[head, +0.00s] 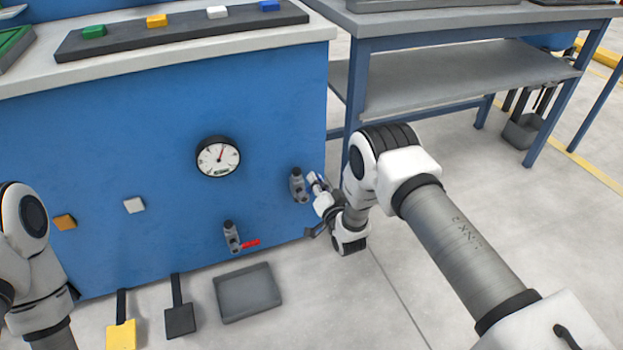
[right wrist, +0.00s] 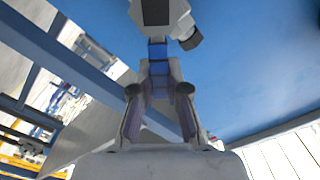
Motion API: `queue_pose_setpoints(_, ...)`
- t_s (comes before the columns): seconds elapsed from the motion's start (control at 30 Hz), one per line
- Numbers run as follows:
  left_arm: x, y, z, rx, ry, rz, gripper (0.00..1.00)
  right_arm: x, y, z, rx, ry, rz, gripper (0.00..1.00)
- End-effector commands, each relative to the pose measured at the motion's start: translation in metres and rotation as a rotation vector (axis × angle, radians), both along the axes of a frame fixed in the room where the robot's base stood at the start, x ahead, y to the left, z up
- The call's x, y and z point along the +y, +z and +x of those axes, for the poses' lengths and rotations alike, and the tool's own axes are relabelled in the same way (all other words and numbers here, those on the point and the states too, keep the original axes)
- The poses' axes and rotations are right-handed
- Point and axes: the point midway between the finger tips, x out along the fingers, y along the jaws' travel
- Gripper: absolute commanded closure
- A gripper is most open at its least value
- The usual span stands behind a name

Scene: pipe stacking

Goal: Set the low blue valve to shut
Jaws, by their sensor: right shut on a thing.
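The low blue valve has a grey body (head: 298,186) on the blue cabinet front, near its right edge. Its blue handle (right wrist: 158,52) runs from the grey body in between my fingers. In the head view the handle shows only as a small blue bit right of the body, mostly hidden by my gripper. My right gripper (head: 319,188) is at the handle; in the right wrist view its fingers (right wrist: 159,86) are shut on it from both sides. My left arm shows at the lower left edge, but its gripper is out of view.
A red-handled valve (head: 232,237) sits lower left, under a round gauge (head: 218,157). A grey tray (head: 247,292) and a black pedal (head: 180,319) and yellow pedal (head: 121,333) are on the floor. A blue-framed bench (head: 440,78) stands to the right.

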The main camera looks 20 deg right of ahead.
Motion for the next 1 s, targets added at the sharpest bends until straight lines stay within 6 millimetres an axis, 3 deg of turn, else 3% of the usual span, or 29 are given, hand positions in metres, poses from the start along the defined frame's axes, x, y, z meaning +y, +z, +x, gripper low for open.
queue_pose_setpoints(0.6, 0.0, -0.005, 0.0, 0.0, 0.0, 0.0, 0.6, -0.02, -0.032, 0.001, 0.02, 0.0, 0.577, 1.0)
queue_pose_setpoints(1.0, 0.0, -0.011, 0.0, 0.0, 0.0, 0.0, 0.6, -0.023, -0.046, 0.001, 0.028, 0.0, 0.831, 1.0)
